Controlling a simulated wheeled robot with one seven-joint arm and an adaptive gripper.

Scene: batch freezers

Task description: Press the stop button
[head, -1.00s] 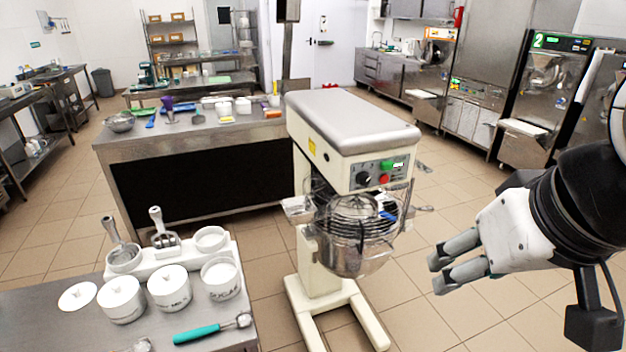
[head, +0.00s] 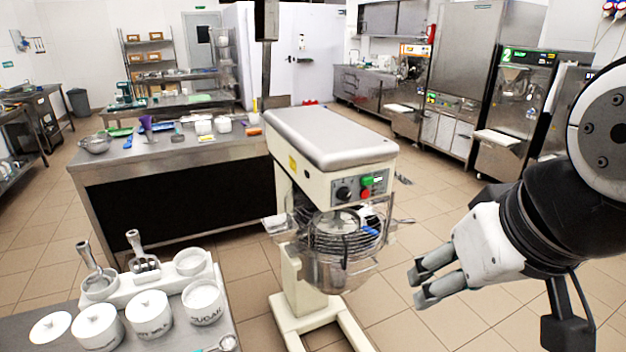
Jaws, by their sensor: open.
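The stand mixer (head: 330,140) is a cream machine with a grey top and stands on the floor in the middle of the head view. Its front panel has a black knob, a green button (head: 367,181) and a red button (head: 366,194) just below it, likely the stop button. A wire guard and steel bowl (head: 338,268) sit under the panel. My gripper (head: 418,287) is open and empty, to the right of the bowl and lower than the panel in the picture. It is apart from the mixer.
A table with white canisters (head: 148,314) and scoops is at the lower left. A steel worktable (head: 100,178) with utensils stands behind it. Batch freezers (head: 515,110) line the right back. Tiled floor is free between the mixer and the freezers.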

